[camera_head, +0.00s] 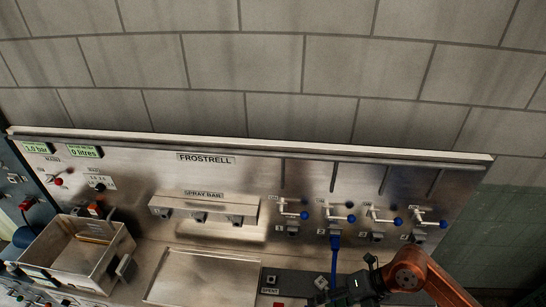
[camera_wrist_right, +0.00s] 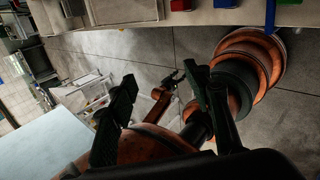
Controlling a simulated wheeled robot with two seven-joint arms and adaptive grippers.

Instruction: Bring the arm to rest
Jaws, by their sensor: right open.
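My right gripper (camera_head: 343,283) is at the bottom of the head view, its orange arm coming in from the lower right. In the right wrist view the two dark fingers of this gripper (camera_wrist_right: 160,78) stand apart with nothing between them. It is in front of the steel panel's lower edge, close to a blue hose (camera_head: 334,262) that hangs from the outlet numbered 2. I cannot tell from the head view whether they touch. A smaller orange arm with a dark gripper (camera_wrist_right: 172,78) shows further off in the wrist view; its jaws are too small to judge.
The FROSTRELL panel (camera_head: 150,170) carries a spray bar (camera_head: 205,208) and several blue-knobbed valves (camera_head: 338,217). A steel box (camera_head: 52,238) stands at left, with a shallow tray (camera_head: 200,278) in the middle. Bare floor (camera_wrist_right: 120,45) shows in the wrist view.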

